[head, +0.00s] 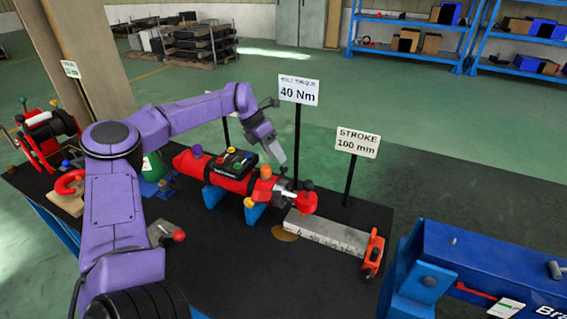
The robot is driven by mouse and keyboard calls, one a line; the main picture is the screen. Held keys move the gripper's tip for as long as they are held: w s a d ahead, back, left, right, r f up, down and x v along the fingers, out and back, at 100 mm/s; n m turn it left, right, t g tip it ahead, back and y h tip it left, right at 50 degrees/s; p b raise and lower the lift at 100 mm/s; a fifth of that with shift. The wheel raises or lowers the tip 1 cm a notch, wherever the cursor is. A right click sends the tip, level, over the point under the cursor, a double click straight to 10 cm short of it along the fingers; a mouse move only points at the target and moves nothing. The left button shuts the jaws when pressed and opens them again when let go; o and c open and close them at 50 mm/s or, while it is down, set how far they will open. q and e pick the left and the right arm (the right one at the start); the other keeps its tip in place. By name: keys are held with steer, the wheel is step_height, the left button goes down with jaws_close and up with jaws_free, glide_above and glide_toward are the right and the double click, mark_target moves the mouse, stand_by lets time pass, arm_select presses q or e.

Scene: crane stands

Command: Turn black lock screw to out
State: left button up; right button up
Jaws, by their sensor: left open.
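A red cylindrical unit (229,175) lies on blue supports on the black-topped table. Small black knobs show at its right end, one of them (308,185) on top of the red end piece; I cannot tell for sure which is the black lock screw. My purple left arm reaches in from the left, and its grey gripper (278,157) hangs above the right part of the red unit, pointing down. It is open and apart from the knobs, holding nothing that I can see. My right gripper is out of view.
A grey scale bar (326,232) with a red end clamp (373,254) lies right of the unit. Sign posts reading "40 Nm" (298,90) and "STROKE 100 mm" (357,143) stand behind. A blue machine (480,265) stands at right. A red reel (45,127) is at far left.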

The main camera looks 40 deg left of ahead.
mark_target(284, 170)
arm_select(q)
steer(key=x, duration=0.5)
steer(key=shift+p, duration=0.35)
steer(key=shift+c, duration=0.3)
jaws_close()
